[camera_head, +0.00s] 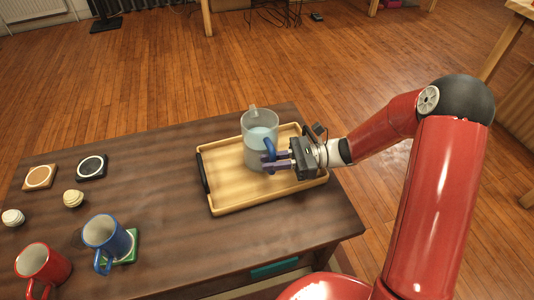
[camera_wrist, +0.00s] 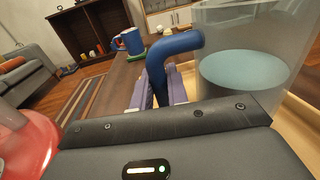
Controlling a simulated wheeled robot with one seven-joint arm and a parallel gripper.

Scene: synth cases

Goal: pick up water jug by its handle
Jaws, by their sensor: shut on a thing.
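The water jug (camera_head: 259,133) is clear grey with liquid inside and a blue handle (camera_head: 269,149). It stands upright on or just above a wooden tray (camera_head: 229,196); I cannot tell whether it touches. My gripper (camera_head: 272,160) reaches in from the right and is shut on the blue handle. In the wrist view the handle (camera_wrist: 172,50) rises between the purple fingers, with the jug (camera_wrist: 255,50) to its right. The lower part of the handle is hidden behind my gripper.
At the left of the dark table (camera_head: 165,200) stand a blue mug (camera_head: 106,238) on a green coaster, a red mug (camera_head: 42,265), two small balls and two square coasters (camera_head: 91,167). The table between them and the tray is clear.

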